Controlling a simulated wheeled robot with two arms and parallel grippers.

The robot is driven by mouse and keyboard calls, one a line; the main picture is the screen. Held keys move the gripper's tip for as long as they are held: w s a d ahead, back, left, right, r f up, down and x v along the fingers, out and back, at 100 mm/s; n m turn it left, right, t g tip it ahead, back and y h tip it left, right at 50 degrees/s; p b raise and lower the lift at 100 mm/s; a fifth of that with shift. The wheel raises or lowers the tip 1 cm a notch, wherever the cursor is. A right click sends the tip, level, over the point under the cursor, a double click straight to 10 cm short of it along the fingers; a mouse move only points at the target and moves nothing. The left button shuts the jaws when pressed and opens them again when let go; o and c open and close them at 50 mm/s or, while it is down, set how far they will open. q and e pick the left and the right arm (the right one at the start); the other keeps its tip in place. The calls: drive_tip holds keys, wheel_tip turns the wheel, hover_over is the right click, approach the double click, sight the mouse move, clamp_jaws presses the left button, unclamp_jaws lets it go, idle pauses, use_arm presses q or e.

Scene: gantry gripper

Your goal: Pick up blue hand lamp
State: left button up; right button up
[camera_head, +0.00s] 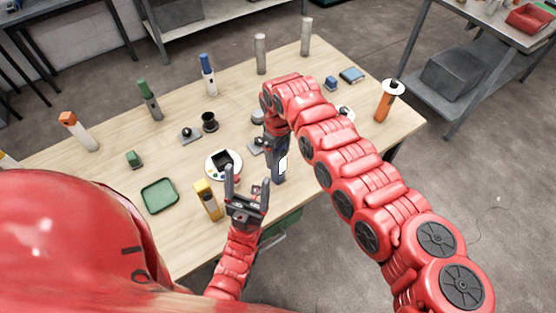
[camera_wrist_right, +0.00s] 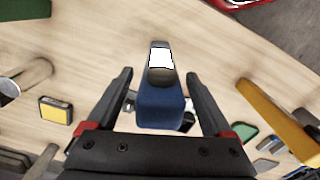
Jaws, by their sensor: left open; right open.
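The blue hand lamp (camera_wrist_right: 160,104) stands between the spread fingers of my right gripper (camera_wrist_right: 158,76) in the right wrist view. It has a dark blue body and a bright white lit face, with a gap to each finger. In the head view the lamp (camera_head: 279,174) shows below my right gripper (camera_head: 274,146), near the table's front edge, and its upper part is partly hidden. My right gripper is open. My left gripper (camera_head: 247,178) is open and empty, to the left of the lamp, fingers pointing up in the picture.
The wooden table (camera_head: 105,180) also bears a yellow tool (camera_head: 208,201), a green tray (camera_head: 159,195), a white round plate (camera_head: 212,174), a black spool (camera_head: 209,122) and an orange lamp-like item (camera_head: 386,101). Blue-topped (camera_head: 207,65) and green-topped (camera_head: 146,93) upright items stand farther back.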

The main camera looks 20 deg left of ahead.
clamp_jaws()
idle(1.3)
